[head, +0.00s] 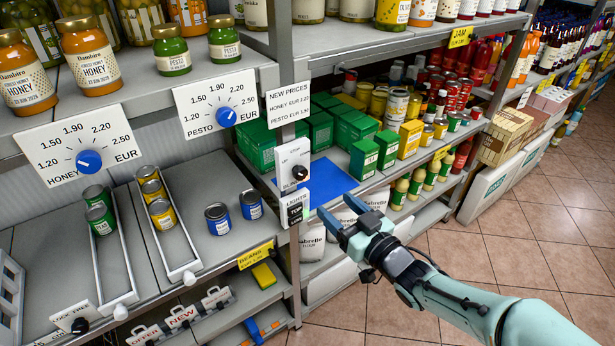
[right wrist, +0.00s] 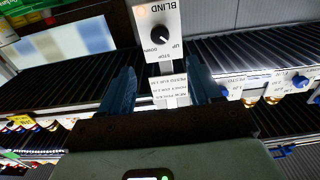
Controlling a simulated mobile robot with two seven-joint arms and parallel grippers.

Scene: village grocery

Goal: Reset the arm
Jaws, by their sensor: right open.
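My right arm (head: 510,318) comes in from the lower right in the head view. Its blue-fingered right gripper (head: 334,224) is open and empty, in front of the shelf post and just right of the lights switch (head: 295,212). In the right wrist view the two fingers of the right gripper (right wrist: 161,88) stand apart. The blind panel (right wrist: 158,18) with its black knob (right wrist: 159,36) shows upside down beyond them, and the knob appears apart from the fingers. In the head view the blind knob (head: 300,172) is above and left of the gripper. My left gripper is not in view.
A blue mat (head: 322,180) lies on the shelf behind the gripper, near green boxes (head: 365,158). White sacks (head: 345,222) sit on the lower shelf behind the gripper. Price dials (head: 226,117) and cans (head: 216,218) are left of the post. Tiled floor (head: 520,215) is open at right.

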